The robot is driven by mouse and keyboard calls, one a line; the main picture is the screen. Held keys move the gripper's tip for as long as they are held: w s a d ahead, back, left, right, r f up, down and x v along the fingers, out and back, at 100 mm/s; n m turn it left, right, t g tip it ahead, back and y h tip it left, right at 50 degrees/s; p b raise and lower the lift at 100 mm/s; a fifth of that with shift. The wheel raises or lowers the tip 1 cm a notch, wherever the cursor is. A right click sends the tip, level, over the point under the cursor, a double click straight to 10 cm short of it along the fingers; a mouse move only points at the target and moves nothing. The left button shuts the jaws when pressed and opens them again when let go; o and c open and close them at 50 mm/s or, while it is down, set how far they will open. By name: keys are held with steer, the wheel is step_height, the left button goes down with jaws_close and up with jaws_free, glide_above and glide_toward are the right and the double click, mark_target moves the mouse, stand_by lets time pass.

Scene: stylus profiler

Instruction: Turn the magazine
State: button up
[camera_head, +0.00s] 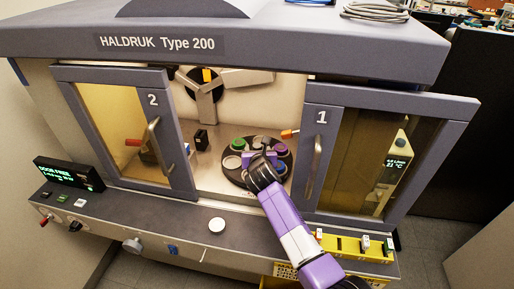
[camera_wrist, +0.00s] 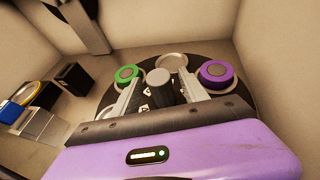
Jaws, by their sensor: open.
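The magazine (camera_head: 232,175) is a round black disc inside the cabinet, with round places around its rim. It also shows in the wrist view (camera_wrist: 240,89). It carries a green ring (camera_wrist: 127,74) and a purple ring (camera_wrist: 217,71), and a pale round place (camera_wrist: 171,60) lies between them. A grey cylindrical knob (camera_wrist: 159,84) stands at its middle. My gripper (camera_wrist: 163,87) is open over the magazine, one finger on each side of the knob. I cannot tell whether the fingers touch it. In the head view my gripper (camera_head: 262,160) hides part of the magazine.
Door 2 (camera_head: 153,125) and door 1 (camera_head: 319,150) flank the opening my arm passes through. A black block (camera_head: 201,139) stands left of the magazine. A metal arm (camera_head: 206,95) hangs at the back.

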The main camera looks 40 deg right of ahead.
steer(key=shift+w+d+f, duration=0.2)
steer(key=shift+w+d, duration=0.1)
steer(key=shift+w, duration=0.1)
steer(key=shift+c, duration=0.4)
jaws_close()
stand_by(1.0)
